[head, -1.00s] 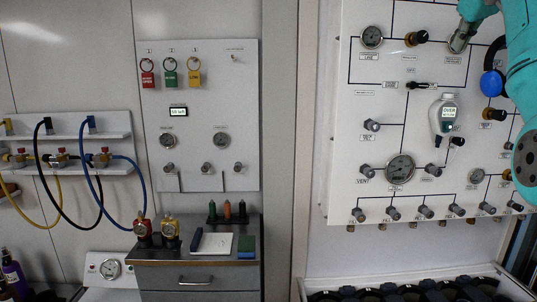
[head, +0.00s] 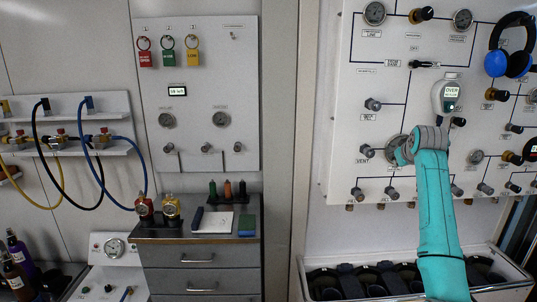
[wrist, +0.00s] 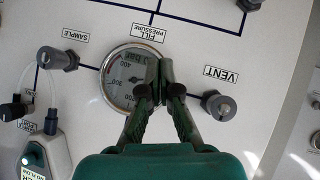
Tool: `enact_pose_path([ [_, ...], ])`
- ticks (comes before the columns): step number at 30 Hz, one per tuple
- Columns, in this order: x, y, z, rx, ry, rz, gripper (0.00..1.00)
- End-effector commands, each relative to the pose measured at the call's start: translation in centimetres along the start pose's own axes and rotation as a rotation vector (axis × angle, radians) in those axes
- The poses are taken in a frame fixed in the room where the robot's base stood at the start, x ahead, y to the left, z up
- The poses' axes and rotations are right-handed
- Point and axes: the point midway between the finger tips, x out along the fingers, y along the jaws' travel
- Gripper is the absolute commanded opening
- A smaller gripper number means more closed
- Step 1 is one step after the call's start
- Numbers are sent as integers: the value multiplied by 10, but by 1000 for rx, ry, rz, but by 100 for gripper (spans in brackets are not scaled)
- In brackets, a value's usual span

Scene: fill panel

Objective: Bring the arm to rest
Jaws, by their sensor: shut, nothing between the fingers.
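My arm (head: 438,215), teal, rises from the bottom of the head view in front of the white fill panel (head: 350,100). My gripper (head: 403,152) is at the large fill pressure gauge, low on the panel, and partly hides it. In the wrist view my gripper (wrist: 161,72) is shut, its dark fingertips together with nothing between them. They overlap the right side of the fill pressure gauge (wrist: 118,72). I cannot tell whether they touch it. The vent knob (wrist: 218,106) is just right of the fingers.
A handheld meter reading "OVER" (head: 449,97) hangs on the panel above the gripper. Blue ear defenders (head: 510,62) hang at upper right. A bin of dark cylinders (head: 330,283) stands below. A drawer cabinet (head: 200,270) and wall hoses (head: 62,185) are to the left.

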Motion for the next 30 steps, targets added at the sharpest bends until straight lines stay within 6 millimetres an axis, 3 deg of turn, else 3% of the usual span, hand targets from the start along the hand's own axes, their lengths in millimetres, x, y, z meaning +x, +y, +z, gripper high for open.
enact_pose_path([
  [1, 14, -14, 23, 3, 1, -4, 0],
  [6, 48, -54, 86, 20, 24, -6, 0],
  [15, 79, -124, 204, 47, 64, -13, 0],
  [23, 77, -182, 306, 72, 97, -21, 0],
  [30, 53, -230, 396, 93, 129, -31, 0],
])
